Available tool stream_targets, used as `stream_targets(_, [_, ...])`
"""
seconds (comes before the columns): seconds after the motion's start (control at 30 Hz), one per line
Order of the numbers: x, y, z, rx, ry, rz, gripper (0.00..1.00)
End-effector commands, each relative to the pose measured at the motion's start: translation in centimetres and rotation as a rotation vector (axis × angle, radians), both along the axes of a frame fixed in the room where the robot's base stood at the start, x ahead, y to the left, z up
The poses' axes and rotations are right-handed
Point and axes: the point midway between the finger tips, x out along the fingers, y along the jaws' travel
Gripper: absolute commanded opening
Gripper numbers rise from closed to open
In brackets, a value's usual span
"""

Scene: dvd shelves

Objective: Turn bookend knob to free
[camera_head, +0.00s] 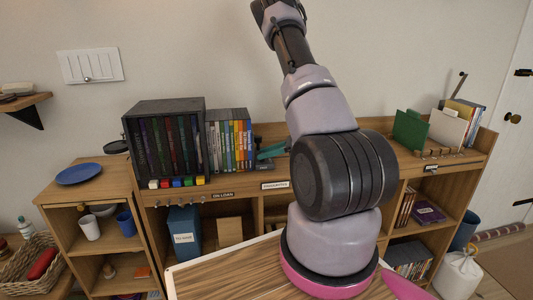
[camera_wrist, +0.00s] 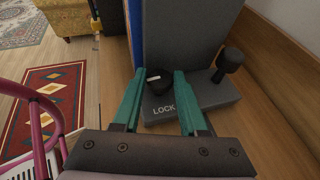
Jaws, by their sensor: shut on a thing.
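The bookend (camera_wrist: 213,97) is a grey upright plate with a flat grey base on the wooden shelf top in the wrist view. Its base is marked "LOCK" in white. A round black knob (camera_wrist: 157,82) with a short white mark sits on the base, between the teal fingertips of my gripper (camera_wrist: 160,80). My gripper is shut on the knob. A second black knob on a stem (camera_wrist: 229,62) stands at the right of the base. In the head view my gripper (camera_head: 272,150) shows as a teal shape right of the DVD row; the bookend is mostly hidden there.
A row of DVDs (camera_head: 230,142) and a dark box of cases (camera_head: 166,140) stand left of my gripper on the shelf unit. Green and white folders (camera_head: 411,130) stand at the far right. A wooden back wall (camera_wrist: 270,60) runs close beside the bookend.

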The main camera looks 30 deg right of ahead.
Motion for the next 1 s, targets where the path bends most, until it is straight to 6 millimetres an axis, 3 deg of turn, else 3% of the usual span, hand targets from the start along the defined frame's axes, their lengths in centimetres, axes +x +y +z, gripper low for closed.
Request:
stream_targets(0.17, [-0.1, 0.06, 0.07, 0.001, 0.0, -0.086, 0.0])
stream_targets(0.47, [-0.09, 0.04, 0.04, 0.0, 0.0, -0.092, 0.0])
stream_targets(0.5, [-0.09, 0.05, 0.05, 0.0, 0.0, -0.092, 0.53])
stream_targets(0.57, [-0.09, 0.04, 0.04, 0.0, 0.0, -0.092, 0.71])
stream_targets(1.0, [-0.67, -0.81, 0.48, 0.0, -0.001, -0.094, 0.71])
